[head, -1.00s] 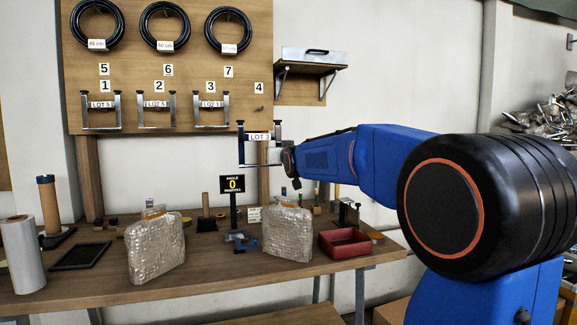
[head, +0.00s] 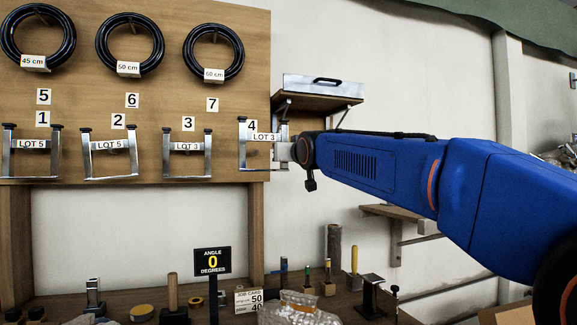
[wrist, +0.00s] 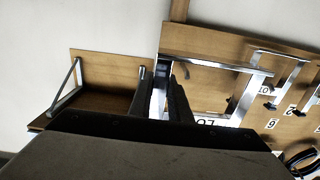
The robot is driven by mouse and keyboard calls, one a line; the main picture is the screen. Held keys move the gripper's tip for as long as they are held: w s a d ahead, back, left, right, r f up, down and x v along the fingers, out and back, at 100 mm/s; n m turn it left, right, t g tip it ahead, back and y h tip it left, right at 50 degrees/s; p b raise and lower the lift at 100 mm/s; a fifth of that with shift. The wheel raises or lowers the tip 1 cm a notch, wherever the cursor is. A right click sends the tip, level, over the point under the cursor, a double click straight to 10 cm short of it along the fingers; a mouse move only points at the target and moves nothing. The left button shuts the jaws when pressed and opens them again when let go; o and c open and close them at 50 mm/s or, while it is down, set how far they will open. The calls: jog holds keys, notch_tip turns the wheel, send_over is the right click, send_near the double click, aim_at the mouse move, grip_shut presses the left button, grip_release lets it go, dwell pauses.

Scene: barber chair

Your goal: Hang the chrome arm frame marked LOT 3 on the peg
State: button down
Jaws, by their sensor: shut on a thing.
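The chrome arm frame marked LOT 3 (head: 243,158) is a U shape with dark ends, held in front of the board below number 4. My gripper (head: 291,152) is shut on its right-hand post. The wrist view shows my dark fingers (wrist: 164,92) closed around one chrome post, with the frame's long bar (wrist: 215,63) reaching right. A small dark peg (wrist: 187,74) on the board shows through the frame's opening. The frame looks close to the board. I cannot tell whether it touches the peg.
Similar chrome frames (head: 118,157) hang below numbers 1, 2 and 3. Black hose rings (head: 130,15) hang above. A small wooden shelf (head: 318,102) with a metal box sits just right of the board. The bench (head: 150,295) below holds tools and an angle sign (head: 212,262).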

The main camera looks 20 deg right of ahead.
jog(key=shift+w+d+r, duration=0.1)
jog(key=shift+w+r, duration=0.05)
jog(key=shift+w+f, duration=0.2)
jog(key=shift+w, duration=6.15)
jog(key=shift+f, duration=1)
jog(key=c, duration=1.6)
grip_release()
jog(key=shift+o, duration=0.2)
